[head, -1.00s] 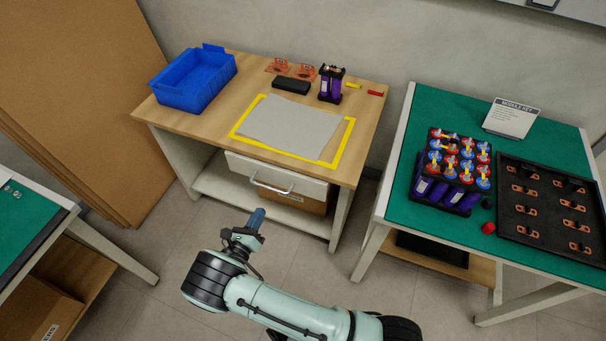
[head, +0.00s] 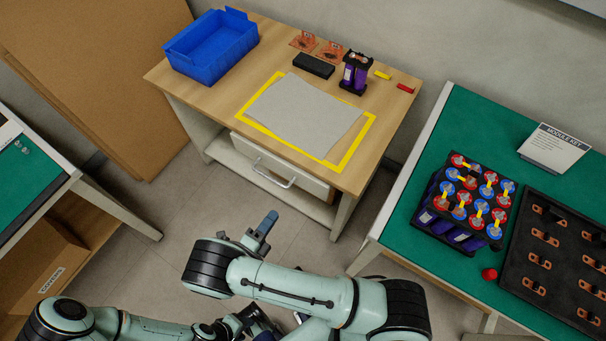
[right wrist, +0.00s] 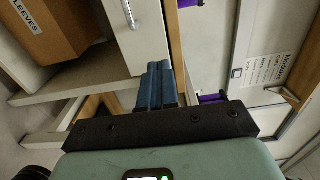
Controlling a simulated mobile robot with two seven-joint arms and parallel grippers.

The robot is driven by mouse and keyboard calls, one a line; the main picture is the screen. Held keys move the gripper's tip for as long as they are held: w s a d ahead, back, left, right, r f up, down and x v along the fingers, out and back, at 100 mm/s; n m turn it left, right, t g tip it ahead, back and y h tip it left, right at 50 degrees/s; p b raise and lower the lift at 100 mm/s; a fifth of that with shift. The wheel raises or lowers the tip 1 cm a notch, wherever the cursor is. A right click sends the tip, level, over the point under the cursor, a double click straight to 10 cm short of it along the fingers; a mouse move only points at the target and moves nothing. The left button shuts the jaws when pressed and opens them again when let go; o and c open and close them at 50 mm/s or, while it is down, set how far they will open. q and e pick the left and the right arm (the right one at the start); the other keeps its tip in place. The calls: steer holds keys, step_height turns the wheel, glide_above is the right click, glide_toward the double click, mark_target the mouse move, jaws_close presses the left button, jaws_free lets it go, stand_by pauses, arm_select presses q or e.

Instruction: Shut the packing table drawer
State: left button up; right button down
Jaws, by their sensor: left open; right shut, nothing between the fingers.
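The packing table (head: 215,95) has a pale drawer (head: 310,184) under its top, with a metal handle (head: 273,180). A dark gap shows above the drawer front; how far it stands out is hard to tell. In the right wrist view the drawer front (right wrist: 143,50) and handle (right wrist: 129,14) are at the top. My right gripper (head: 267,224) is shut and empty, in front of and below the drawer, apart from it in the head view. Its blue fingers (right wrist: 160,86) overlap the drawer front's lower edge in the wrist view. My left gripper (head: 262,327) is open, low at the bottom edge, partly hidden.
On the tabletop are a blue bin (head: 211,45), a grey sheet (head: 305,113) in a yellow frame and a purple cell module (head: 355,72). A green table (head: 400,215) stands to the right. A sleeves box (right wrist: 60,28) sits on the shelf. Floor is open between tables.

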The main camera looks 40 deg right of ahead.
mark_target(302, 176)
steer(key=x, duration=1.3)
steer(key=shift+w+d, duration=0.15)
steer(key=shift+d, duration=0.25)
steer(key=shift+r, duration=0.1)
steer(key=shift+p+x, duration=0.45)
steer(key=shift+x, duration=0.85)
steer(key=shift+a, duration=0.15)
